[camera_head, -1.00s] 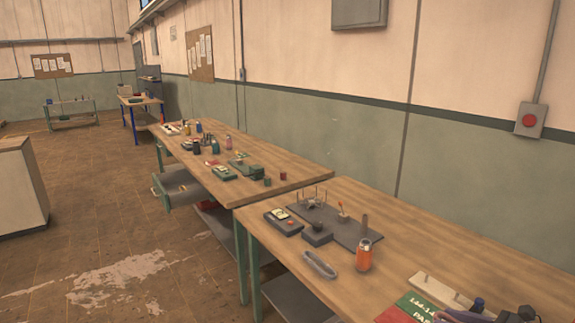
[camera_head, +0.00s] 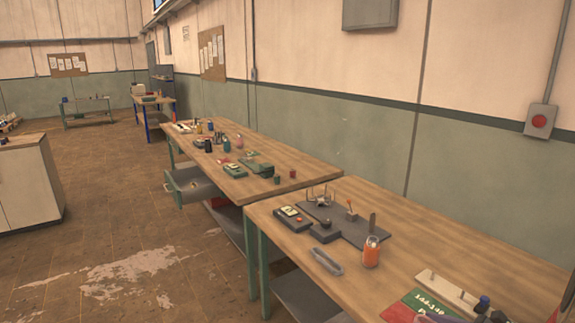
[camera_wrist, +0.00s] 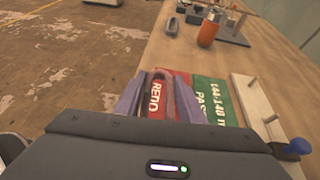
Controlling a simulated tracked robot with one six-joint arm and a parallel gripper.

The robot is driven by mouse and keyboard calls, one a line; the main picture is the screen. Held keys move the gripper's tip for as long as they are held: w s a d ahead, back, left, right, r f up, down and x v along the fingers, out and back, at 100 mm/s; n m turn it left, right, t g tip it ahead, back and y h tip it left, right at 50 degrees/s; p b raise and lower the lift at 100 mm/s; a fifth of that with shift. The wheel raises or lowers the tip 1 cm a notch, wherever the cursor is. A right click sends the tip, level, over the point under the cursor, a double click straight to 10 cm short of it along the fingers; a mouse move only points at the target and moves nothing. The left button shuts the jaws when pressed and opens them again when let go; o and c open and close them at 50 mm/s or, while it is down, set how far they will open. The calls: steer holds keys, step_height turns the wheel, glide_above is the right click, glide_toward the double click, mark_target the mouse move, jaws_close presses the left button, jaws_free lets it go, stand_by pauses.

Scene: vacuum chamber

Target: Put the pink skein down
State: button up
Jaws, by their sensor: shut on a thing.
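My gripper (camera_wrist: 157,92) shows in the wrist view over the near bench, its two mauve-grey fingers on either side of a small looped thing. This is the pink skein (camera_wrist: 168,80), looking dull mauve-pink here and partly hidden by the fingers. My gripper is shut on it. Below and beyond it lie a red sheet (camera_wrist: 155,98) with white letters and a green sheet (camera_wrist: 214,97) printed "144-140". I cannot tell whether the skein touches the sheets. In the head view only parts of my gripper show at the bottom right edge.
A wooden strip with pegs (camera_wrist: 252,105) and a blue-handled thing (camera_wrist: 298,147) are to the right. Bare bench top lies between the jar and the sheets.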

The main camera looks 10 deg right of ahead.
steer(key=w+a+f+n+g+y, duration=0.1)
steer(key=a+f, duration=0.1)
steer(key=a, duration=0.7)
steer(key=w+a+f+n+g+y, duration=0.1)
steer(key=w+a+f+n, duration=0.1)
steer(key=a, duration=0.7)
steer(key=w+a+f+n+g+y, duration=0.1)
steer(key=w+a+f+y, duration=0.1)
steer(key=a, duration=0.8)
steer(key=shift+w+f+n+g, duration=0.2)
steer(key=shift+f+n+g, duration=0.1)
steer(key=shift+g, duration=0.1)
steer(key=shift+d, duration=0.1)
steer(key=m+t+h, duration=0.4)
steer(key=m, duration=0.1)
steer(key=shift+f+h, duration=0.1)
steer(key=shift+h, duration=0.3)
